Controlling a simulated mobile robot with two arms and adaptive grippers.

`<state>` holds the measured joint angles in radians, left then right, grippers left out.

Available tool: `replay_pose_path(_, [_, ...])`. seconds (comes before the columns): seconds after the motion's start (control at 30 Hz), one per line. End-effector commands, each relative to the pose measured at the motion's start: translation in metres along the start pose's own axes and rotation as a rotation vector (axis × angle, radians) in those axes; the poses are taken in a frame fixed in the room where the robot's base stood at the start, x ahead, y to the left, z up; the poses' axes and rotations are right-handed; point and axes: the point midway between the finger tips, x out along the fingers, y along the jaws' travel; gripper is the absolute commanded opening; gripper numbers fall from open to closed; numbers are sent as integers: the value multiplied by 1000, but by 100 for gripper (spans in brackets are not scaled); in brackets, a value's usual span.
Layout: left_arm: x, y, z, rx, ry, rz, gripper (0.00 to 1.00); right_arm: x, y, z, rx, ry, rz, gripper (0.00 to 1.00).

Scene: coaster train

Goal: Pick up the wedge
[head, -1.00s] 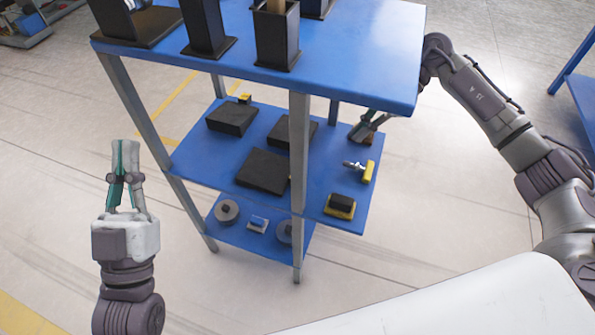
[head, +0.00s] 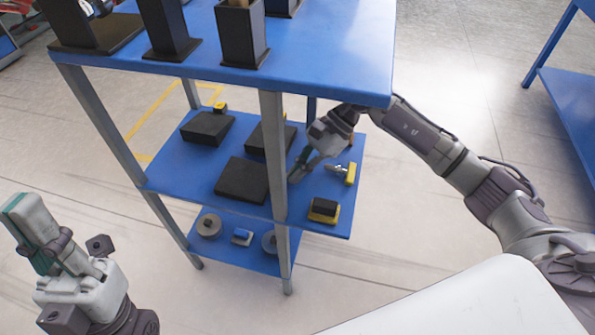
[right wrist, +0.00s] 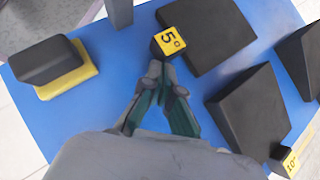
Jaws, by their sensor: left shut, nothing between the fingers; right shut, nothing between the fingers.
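Black wedges lie on the middle blue shelf: a front one (head: 242,180), a back-left one (head: 207,128) and a back-right one (head: 268,137). The right wrist view shows a wedge (right wrist: 207,38) beside a yellow "5°" tag block (right wrist: 168,41), a middle wedge (right wrist: 248,108) near a "10°" tag (right wrist: 291,163), and part of another wedge (right wrist: 303,60). My right gripper (head: 296,178) is shut and empty, under the top shelf, right of the front wedge; its tips (right wrist: 157,68) are near the "5°" tag. My left gripper (head: 20,213) is shut and empty, left of the rack.
The top shelf (head: 330,60) overhangs the middle one. A grey post (head: 274,150) stands beside the front wedge. A black block on a yellow base (head: 323,210) and a yellow-ended metal piece (head: 349,173) lie to the right. Round grey parts (head: 209,225) are on the bottom shelf.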

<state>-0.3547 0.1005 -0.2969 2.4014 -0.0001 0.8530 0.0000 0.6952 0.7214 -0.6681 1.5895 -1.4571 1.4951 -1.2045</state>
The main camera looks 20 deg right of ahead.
Motion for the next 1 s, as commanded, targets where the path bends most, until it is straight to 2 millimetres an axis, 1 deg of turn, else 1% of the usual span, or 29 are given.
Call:
replay_pose_path(0.2, [0,0,0,0,-1,0,0,0,0,0,0,0,0,0])
replay_pose_path(0.27, [0,0,0,0,2,0,0,3,0,3,-1,0,1,0])
replay_pose_path(0.37, [-2,0,-4,-1,23,0,0,16,0,15,-5,-2,2,0])
replay_pose_path(0.47, [-4,1,-8,-3,48,0,0,33,0,33,-6,-2,2,0])
replay_pose_path(0.6, [-6,1,-8,-4,50,0,0,53,0,53,-4,-2,2,0])
replay_pose_path(0.7, [-7,1,-8,-4,49,0,0,60,0,60,-2,-2,1,0])
replay_pose_path(1.0, [-6,1,-8,-4,52,1,0,62,0,62,1,-1,0,0])
